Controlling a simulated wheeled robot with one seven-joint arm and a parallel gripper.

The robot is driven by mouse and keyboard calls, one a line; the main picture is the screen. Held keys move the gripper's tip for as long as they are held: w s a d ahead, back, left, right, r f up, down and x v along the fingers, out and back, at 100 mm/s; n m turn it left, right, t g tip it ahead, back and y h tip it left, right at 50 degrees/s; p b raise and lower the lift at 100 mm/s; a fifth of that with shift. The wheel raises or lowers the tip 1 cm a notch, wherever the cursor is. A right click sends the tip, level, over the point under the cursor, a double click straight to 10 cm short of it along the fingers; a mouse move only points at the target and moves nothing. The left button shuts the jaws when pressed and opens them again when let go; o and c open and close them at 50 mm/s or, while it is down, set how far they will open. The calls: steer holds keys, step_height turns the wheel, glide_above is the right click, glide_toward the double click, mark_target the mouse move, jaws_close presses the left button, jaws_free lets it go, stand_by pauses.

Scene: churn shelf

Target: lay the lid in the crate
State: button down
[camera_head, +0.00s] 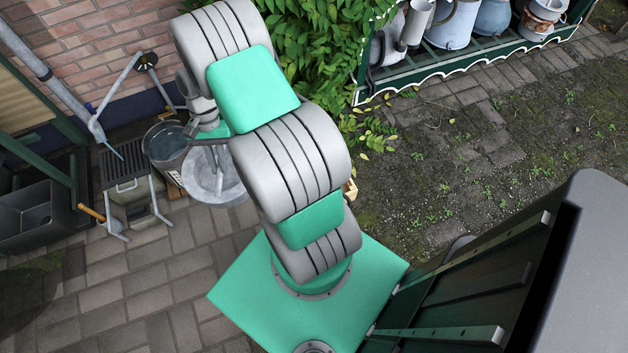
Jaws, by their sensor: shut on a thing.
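A round, pale grey metal piece that looks like the lid (226,186) shows left of my arm's base, partly covered by my arm. My gripper (214,158) comes down over it from the green and grey wrist. It is shut on the lid, though the fingertips are small and hard to make out. A dark grey, open box with compartments, which looks like the crate (38,218), stands at the far left, away from my gripper. Its inside is dark, and I cannot tell what is in it.
A metal bucket (166,146) stands just left of the lid. A small slatted stand (124,168) is between the bucket and the crate. A brick wall (95,45) and a leafy bush (318,50) are behind. A shelf of churns (455,62) is at the upper right. The paving in front is clear.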

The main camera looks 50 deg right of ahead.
steer(key=s+d+f+m+t+h+b, duration=0.1)
steer(key=d+f+m+t+b, duration=0.1)
steer(key=d+f+m+b, duration=0.55)
steer(key=d+f+m+t+h+b, duration=0.1)
steer(key=d+f+m+t+b, duration=0.15)
steer(key=f+m, duration=0.85)
steer(key=s+d+f+m+t+b, duration=0.1)
steer(key=d+f+m+t+b, duration=0.35)
steer(key=f, duration=0.85)
steer(key=s+d+f+m+g+h+b, duration=0.1)
steer(key=d+f+m+b, duration=0.3)
steer(key=d+f, duration=0.6)
steer(key=s+d+f+m+g+h+b, duration=0.1)
steer(key=s+d+f+m+b, duration=0.3)
steer(key=d+f+b, duration=0.4)
step_height(320, 180, down, 3)
steer(key=shift+s+d+f+m+h+b, duration=0.1)
steer(key=shift+s+d+m+h+b, duration=0.2)
steer(key=shift+d+h, duration=0.65)
steer(key=shift+w, duration=0.1)
steer(key=shift+f+b, duration=0.4)
steer(key=shift+b, duration=0.05)
